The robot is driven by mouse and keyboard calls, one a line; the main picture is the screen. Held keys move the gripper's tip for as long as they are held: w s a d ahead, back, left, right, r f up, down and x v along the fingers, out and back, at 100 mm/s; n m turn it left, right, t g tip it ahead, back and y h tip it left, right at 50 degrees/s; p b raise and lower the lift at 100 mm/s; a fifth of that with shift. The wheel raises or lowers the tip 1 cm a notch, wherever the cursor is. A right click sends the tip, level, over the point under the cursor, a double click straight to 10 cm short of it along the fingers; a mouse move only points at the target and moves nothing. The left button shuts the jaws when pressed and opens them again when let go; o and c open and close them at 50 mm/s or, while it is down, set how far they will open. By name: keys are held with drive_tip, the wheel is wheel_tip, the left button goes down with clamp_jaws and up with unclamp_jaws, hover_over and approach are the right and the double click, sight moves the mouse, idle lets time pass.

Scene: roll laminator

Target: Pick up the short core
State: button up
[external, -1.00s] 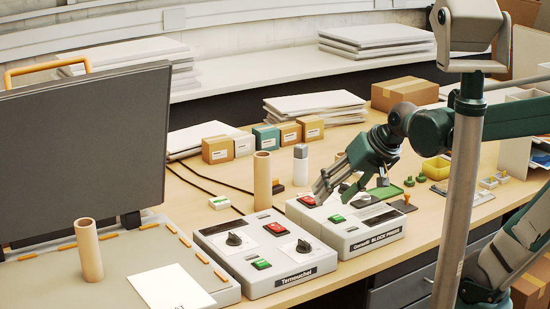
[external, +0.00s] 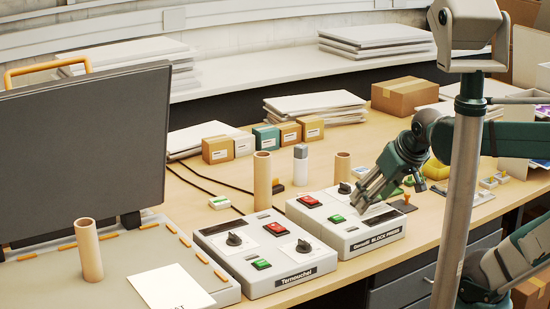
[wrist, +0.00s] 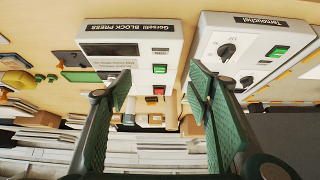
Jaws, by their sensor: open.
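Three tan cardboard cores stand upright in the external view. One (external: 342,168) stands behind the right-hand control box and looks shortest, but its base is hidden by the box. A second core (external: 262,180) stands behind the left-hand control box. A third core (external: 89,250) stands on the grey bed at the left. My gripper (external: 363,202) is open and empty, tilted down over the right-hand control box, in front and to the right of the shortest-looking core. In the wrist view the open fingers (wrist: 160,84) frame the gap beside the "BLOCK PRESS" box.
The "BLOCK PRESS" box (external: 350,236) lies under my gripper; the "Ternouchet" box (external: 267,262) is to its left. A grey-and-white bottle (external: 300,167) stands left of the shortest-looking core. Several small cartons (external: 217,150) line the back. A dark upright panel (external: 85,150) fills the left.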

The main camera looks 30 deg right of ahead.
sight(267, 163)
drive_tip(key=w+d+r+n+t+h+b, duration=0.1)
drive_tip(key=w+d+n+t+h, duration=0.2)
drive_tip(key=w+n, duration=0.7)
drive_tip(key=w+d+r+n+t+h+b, duration=0.1)
drive_tip(key=w+d+n+t+h, duration=0.3)
drive_tip(key=w, duration=1)
drive_tip(key=w+a+f+n+t+y, duration=0.1)
drive_tip(key=w+a+n, duration=0.3)
drive_tip(key=n, duration=0.2)
drive_tip(key=w+a+f+n+t+y, duration=0.1)
drive_tip(key=w+a+f+n+y, duration=0.1)
drive_tip(key=w+a+n, duration=0.2)
drive_tip(key=w+a+f+n+t+y+b, duration=0.1)
drive_tip(key=w+a+n, duration=0.3)
drive_tip(key=n, duration=0.5)
drive_tip(key=shift+w+a+f+n+y, duration=0.1)
drive_tip(key=shift+a+f+n+y, duration=0.2)
drive_tip(key=shift+a+f, duration=0.3)
drive_tip(key=shift+w+a+f+n+t, duration=0.1)
drive_tip(key=shift+a+f+n+t, duration=0.2)
drive_tip(key=shift+a+n, duration=0.15)
drive_tip(key=shift+d, duration=0.1)
drive_tip(key=shift+w+d, duration=0.1)
drive_tip(key=shift+w, duration=1.2)
